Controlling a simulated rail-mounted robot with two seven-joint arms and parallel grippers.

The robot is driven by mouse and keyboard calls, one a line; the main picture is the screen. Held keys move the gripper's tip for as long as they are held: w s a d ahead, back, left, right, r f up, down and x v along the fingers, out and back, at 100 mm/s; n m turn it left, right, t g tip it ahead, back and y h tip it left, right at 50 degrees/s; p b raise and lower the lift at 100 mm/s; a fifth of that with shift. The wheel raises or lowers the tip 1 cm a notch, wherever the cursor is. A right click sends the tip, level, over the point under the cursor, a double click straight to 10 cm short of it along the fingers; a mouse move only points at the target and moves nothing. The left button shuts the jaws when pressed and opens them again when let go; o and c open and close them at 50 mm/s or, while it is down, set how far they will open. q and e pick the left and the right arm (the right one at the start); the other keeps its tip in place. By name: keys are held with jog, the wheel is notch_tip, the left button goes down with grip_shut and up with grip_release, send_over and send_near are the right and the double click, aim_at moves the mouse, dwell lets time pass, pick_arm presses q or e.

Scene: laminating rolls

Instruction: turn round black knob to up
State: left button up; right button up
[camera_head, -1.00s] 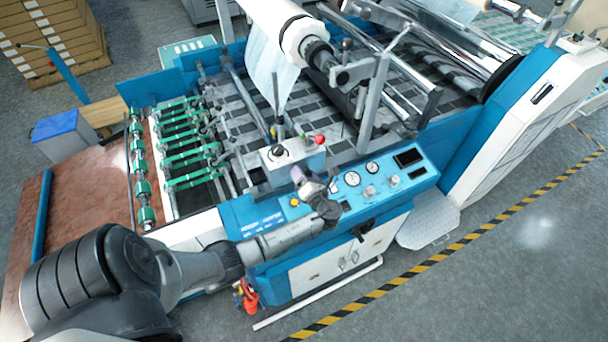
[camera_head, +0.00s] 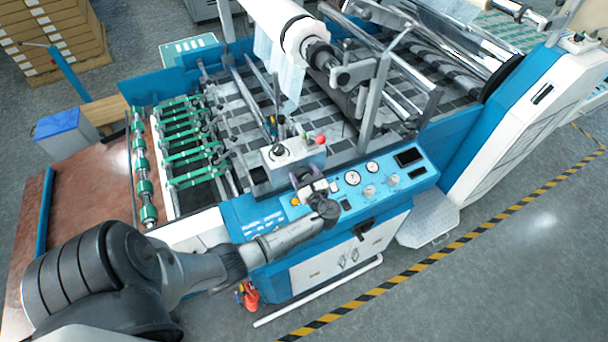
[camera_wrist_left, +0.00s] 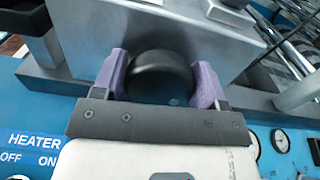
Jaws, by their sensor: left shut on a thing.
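The round black knob (camera_wrist_left: 160,78) fills the gap between the two purple fingers of my left gripper (camera_wrist_left: 162,82) in the left wrist view. The fingers press on its left and right sides, and it stands in front of a grey metal box face. In the head view my left gripper (camera_head: 303,180) is at the blue control panel (camera_head: 240,212), just in front of the grey box (camera_head: 303,157). The knob is small and dark there, and its pointing direction cannot be read. My right gripper is not in view.
A HEATER OFF/ON label (camera_wrist_left: 35,140) is left of the gripper in the wrist view. Round gauges (camera_head: 353,178) lie to the right on the panel. The grey box carries a red knob (camera_head: 320,140) and another black knob (camera_head: 278,151) on top.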

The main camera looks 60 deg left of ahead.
pick_arm(q)
jog(key=n+b, duration=0.1)
jog(key=n, duration=0.2)
jog(key=shift+f, duration=0.1)
jog(key=n+b, duration=0.1)
jog(key=n, duration=0.1)
jog(key=shift+s+n, duration=0.1)
jog(key=shift+n, duration=0.2)
jog(key=n+b, duration=0.4)
jog(key=n, duration=0.1)
jog(key=shift+s+f+n, duration=0.1)
jog(key=shift+f+n, duration=0.1)
jog(key=shift+n, duration=0.1)
jog(key=n+b, duration=0.5)
jog(key=b, duration=0.1)
jog(key=n+b, duration=0.3)
jog(key=shift+f+n, duration=0.25)
jog(key=shift+n, duration=0.05)
jog(key=n+b, duration=0.2)
jog(key=b, duration=0.1)
jog(key=shift+r+n+b, duration=0.15)
jog(key=shift+n+b, duration=0.3)
jog(key=shift+n, duration=0.15)
jog(key=o, duration=0.9)
